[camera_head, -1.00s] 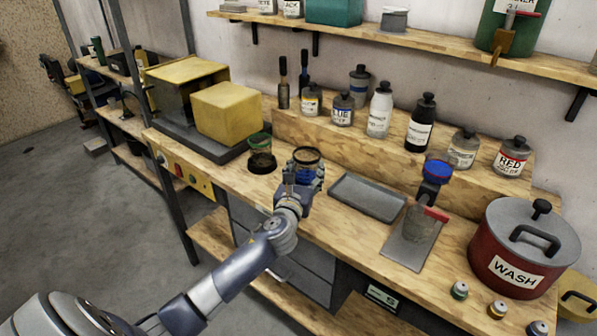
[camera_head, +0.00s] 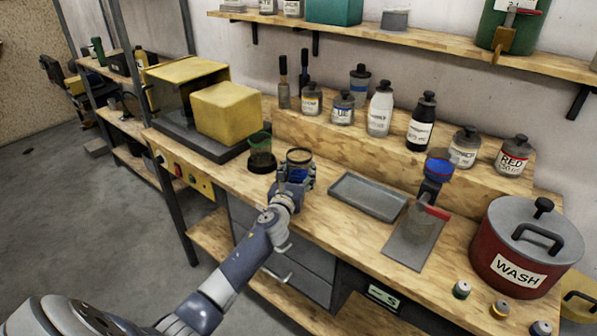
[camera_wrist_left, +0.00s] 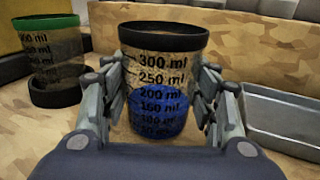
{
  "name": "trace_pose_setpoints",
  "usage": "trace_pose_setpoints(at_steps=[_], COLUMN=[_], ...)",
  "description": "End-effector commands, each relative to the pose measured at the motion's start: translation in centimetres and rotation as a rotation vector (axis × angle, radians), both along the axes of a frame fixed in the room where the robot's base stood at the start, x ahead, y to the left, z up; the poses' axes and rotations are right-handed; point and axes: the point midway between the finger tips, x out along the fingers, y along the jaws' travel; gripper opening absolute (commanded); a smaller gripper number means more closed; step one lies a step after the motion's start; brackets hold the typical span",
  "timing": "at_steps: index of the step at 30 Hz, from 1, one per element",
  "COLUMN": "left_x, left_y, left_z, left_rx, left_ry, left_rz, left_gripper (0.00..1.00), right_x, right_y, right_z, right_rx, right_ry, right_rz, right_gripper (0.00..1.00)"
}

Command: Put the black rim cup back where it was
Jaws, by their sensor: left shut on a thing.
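The black rim cup (camera_head: 299,157) is a clear measuring cup with a black rim, volume marks and blue liquid in its lower part. It is upright in my left gripper (camera_head: 296,178), just right of the green rim cup (camera_head: 260,142). The left wrist view shows the black rim cup (camera_wrist_left: 163,65) between the two fingers of my left gripper (camera_wrist_left: 160,105), which are shut on its sides. The green rim cup (camera_wrist_left: 48,50) stands in a dark round base at the left there. I cannot tell whether the black rim cup's bottom touches the bench. My right gripper is not in view.
A grey tray (camera_head: 368,196) lies right of the held cup. A yellow box (camera_head: 226,114) stands at the back left. Several bottles line the raised wooden step behind. A red WASH pot (camera_head: 515,262) is at the right. Bare bench lies around the cup.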

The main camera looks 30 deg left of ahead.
Motion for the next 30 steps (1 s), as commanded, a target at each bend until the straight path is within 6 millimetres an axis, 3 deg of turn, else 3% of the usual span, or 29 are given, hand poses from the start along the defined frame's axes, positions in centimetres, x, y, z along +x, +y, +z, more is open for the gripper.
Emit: trace_pose_setpoints(at_steps=[1,2,4,17,23,30], left_x=[0.0,0.0,0.0,0.0,-2.3,-6.5], left_y=[0.0,0.0,0.0,0.0,-0.8,-2.2], left_z=[-0.3,-0.2,-0.1,0.2,0.0,-0.1], left_rx=[0.001,0.000,0.000,0.000,0.002,0.001], left_ry=[-0.001,0.000,0.000,0.000,0.002,0.003], left_rz=[0.000,0.000,0.000,0.000,-0.001,-0.002], left_gripper=[0.23,0.61,0.75,0.75,0.75,0.75], right_x=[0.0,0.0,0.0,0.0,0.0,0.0], right_y=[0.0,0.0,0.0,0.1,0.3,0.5], right_z=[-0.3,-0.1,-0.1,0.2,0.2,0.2], right_rx=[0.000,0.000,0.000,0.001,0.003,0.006], right_ry=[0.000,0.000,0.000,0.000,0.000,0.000], right_rz=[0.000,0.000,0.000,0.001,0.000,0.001], right_gripper=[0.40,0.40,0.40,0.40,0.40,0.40])
